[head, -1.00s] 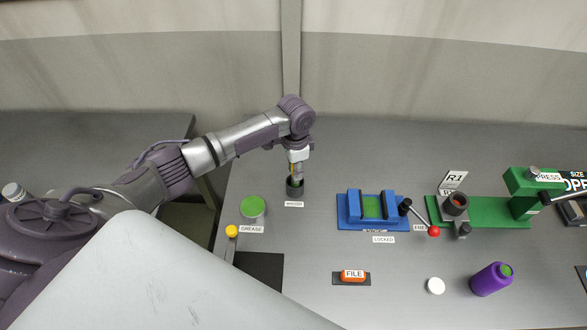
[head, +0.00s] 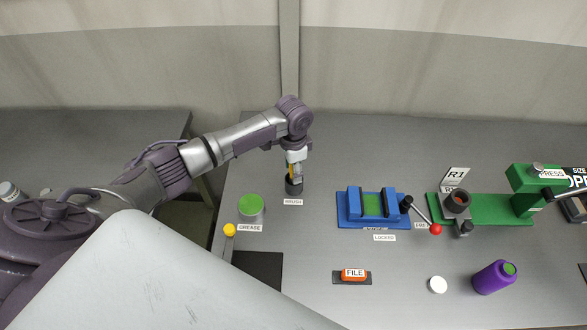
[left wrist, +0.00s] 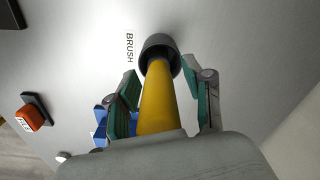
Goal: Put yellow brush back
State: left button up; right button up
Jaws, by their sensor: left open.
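The yellow brush (left wrist: 160,105) stands with its far end in the dark round holder (left wrist: 158,46), beside the BRUSH label, in the left wrist view. In the head view the holder (head: 294,187) is at the back left of the bench, and only a sliver of the brush shows. My left gripper (head: 294,173) is just above the holder. In the left wrist view its fingers (left wrist: 168,90) are open, one on each side of the yellow handle, with gaps visible. My right gripper is not in view.
A blue vise (head: 350,210) with a red-tipped lever (head: 435,229) stands to the right.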

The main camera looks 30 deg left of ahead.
pick_arm(q)
jog(key=shift+r, duration=0.55)
notch_tip(320, 180, up, 11)
jog(key=b, duration=0.2)
jog(key=shift+b, duration=0.4)
jog(key=shift+s+f, duration=0.1)
jog(key=shift+s, duration=0.05)
